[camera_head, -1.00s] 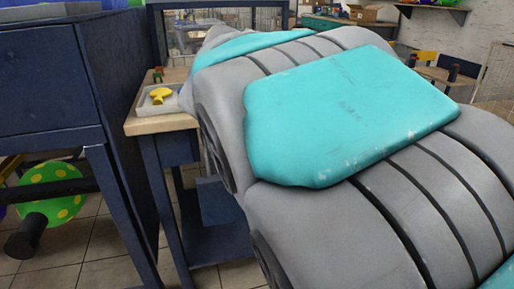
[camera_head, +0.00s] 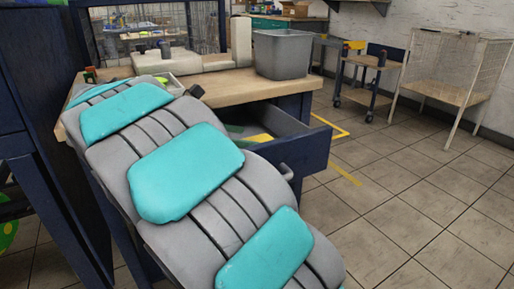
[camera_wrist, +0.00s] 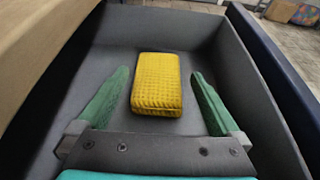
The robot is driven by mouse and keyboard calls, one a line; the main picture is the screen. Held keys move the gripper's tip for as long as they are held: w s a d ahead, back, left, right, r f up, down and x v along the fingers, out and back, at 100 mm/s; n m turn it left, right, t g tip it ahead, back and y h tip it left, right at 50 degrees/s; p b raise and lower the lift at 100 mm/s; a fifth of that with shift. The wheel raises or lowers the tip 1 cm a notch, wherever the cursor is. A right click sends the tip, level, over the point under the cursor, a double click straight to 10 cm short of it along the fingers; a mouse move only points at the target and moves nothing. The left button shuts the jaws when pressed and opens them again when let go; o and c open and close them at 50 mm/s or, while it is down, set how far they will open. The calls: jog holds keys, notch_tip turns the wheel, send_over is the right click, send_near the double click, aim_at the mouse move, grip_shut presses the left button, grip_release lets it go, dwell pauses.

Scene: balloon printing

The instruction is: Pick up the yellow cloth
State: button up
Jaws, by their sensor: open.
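The yellow cloth (camera_wrist: 157,84) is a folded, textured block lying flat on the grey floor of an open drawer (camera_wrist: 185,25). In the wrist view it sits between and beyond the two green fingers of my gripper (camera_wrist: 155,98). The fingers are spread, with a gap on each side of the cloth, and hold nothing. In the head view my arm covers much of the table front, and the open drawer (camera_head: 306,150) shows at its right. A bit of yellow (camera_head: 262,138) shows inside the drawer beside a green finger. Most of my gripper is hidden there.
The wooden tabletop (camera_head: 222,88) lies above the drawer, with a grey bin (camera_head: 283,54) and a pale machine (camera_head: 165,62) on it. A small cart (camera_head: 372,75) and a wire rack (camera_head: 455,75) stand farther right. Tiled floor right of the drawer is clear.

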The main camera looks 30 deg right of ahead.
aim_at(262, 139)
jog(key=x, duration=0.6)
jog(key=c, duration=1.1)
